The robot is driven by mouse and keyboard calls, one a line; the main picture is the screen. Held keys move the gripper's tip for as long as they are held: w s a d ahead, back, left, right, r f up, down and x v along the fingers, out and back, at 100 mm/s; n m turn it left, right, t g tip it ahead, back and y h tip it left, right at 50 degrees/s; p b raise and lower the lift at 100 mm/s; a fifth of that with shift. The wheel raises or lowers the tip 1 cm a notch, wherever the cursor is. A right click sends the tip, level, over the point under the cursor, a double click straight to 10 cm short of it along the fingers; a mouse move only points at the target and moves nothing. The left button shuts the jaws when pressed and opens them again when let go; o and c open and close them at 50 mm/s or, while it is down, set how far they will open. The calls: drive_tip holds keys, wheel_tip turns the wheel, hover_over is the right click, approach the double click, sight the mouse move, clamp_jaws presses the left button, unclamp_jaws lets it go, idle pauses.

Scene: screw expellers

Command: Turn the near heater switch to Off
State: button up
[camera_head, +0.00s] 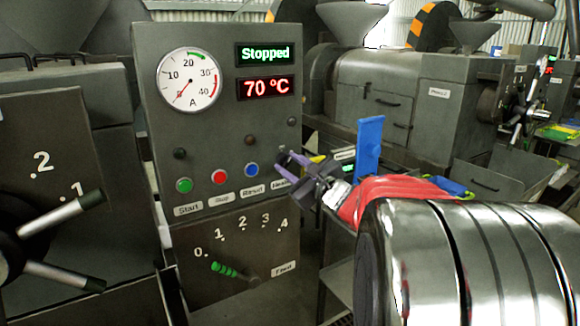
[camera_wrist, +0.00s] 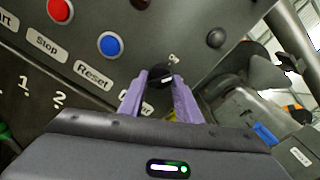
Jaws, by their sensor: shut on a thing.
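The heater switch (camera_wrist: 160,75) is a small black round knob on the grey control panel (camera_head: 215,130), right of the blue Reset button. In the wrist view my gripper (camera_wrist: 159,84) has one purple finger on each side of the knob, shut on it. A pale mark shows on the knob. A small white marking stands just above it, too small to read surely. In the head view my gripper (camera_head: 285,160) reaches the panel's right edge from the right, and its fingers hide most of the knob. The Heater label (camera_head: 281,184) is partly covered below.
The panel has a green button (camera_head: 184,185), a red button (camera_head: 219,177) and a blue button (camera_head: 251,169). Its displays read Stopped (camera_head: 265,54) and 70 °C (camera_head: 268,87). The green feed lever (camera_head: 224,269) sits below. Another machine (camera_head: 400,85) stands behind to the right.

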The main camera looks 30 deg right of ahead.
drive_tip(key=n, duration=0.6)
idle(0.6)
drive_tip(key=o, duration=1.1)
drive_tip(key=shift+c, duration=0.2)
drive_tip(key=shift+s, duration=0.15)
drive_tip(key=s, duration=1.3)
drive_tip(key=shift+s+a, duration=0.25)
drive_tip(key=shift+a, duration=0.15)
drive_tip(key=shift+a+f, duration=0.1)
